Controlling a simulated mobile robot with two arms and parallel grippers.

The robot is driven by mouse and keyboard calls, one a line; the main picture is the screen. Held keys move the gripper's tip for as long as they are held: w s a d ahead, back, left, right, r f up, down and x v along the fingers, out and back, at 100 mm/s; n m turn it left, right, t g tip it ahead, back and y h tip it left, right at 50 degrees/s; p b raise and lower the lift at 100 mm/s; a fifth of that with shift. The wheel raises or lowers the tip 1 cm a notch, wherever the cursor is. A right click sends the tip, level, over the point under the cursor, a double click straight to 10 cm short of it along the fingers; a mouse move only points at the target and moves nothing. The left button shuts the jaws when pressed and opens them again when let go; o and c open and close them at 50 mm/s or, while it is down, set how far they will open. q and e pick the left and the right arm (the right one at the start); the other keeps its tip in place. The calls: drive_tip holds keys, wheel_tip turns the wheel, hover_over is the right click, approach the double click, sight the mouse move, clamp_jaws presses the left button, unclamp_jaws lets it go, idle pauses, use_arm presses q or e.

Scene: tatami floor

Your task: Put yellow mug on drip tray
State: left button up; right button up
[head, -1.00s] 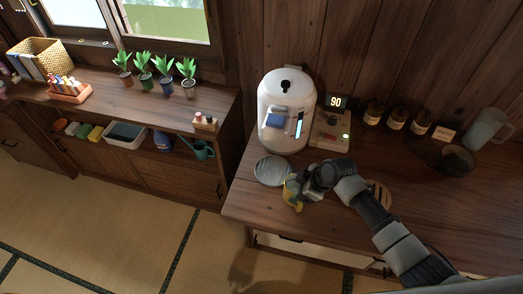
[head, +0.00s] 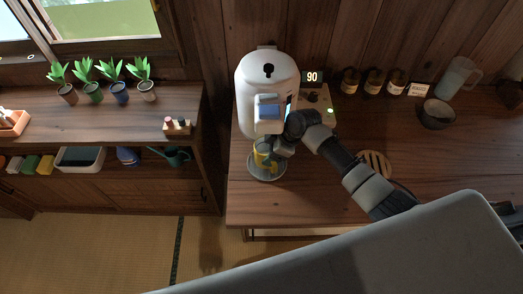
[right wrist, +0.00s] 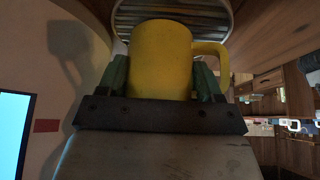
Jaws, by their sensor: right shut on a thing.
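The yellow mug (head: 262,158) is at the front of the white dispenser, over the round grey drip tray (head: 267,177). My right gripper (head: 273,149) is shut on the mug, partly covering it in the head view. In the right wrist view the mug (right wrist: 160,60) sits between the two fingers (right wrist: 160,82), its handle to the right. The ribbed tray (right wrist: 185,10) shows past the mug at the top of that view. I cannot tell whether the mug touches the tray. My left gripper is not in view.
The white dispenser (head: 267,85) stands close behind the mug. A box with a display reading 90 (head: 312,77) is to its right. A slatted wooden coaster (head: 375,163) lies right of my forearm. Jars, a dark bowl (head: 437,114) and a pitcher (head: 458,78) stand farther right.

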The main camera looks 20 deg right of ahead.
drive_tip(key=shift+s+a+r, duration=0.2)
drive_tip(key=shift+s, duration=0.2)
drive_tip(key=shift+s+d, duration=0.2)
drive_tip(key=shift+s, duration=0.05)
drive_tip(key=o, duration=0.7)
drive_tip(key=shift+w+f, duration=0.1)
drive_tip(key=shift+f, duration=0.15)
drive_tip(key=shift+o, duration=1.1)
drive_tip(key=shift+w, duration=0.15)
drive_tip(key=shift+o, duration=1)
drive_tip(key=shift+a, duration=0.1)
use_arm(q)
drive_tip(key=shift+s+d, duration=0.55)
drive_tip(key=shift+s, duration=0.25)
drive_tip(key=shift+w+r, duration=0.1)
use_arm(e)
drive_tip(key=shift+r, duration=0.1)
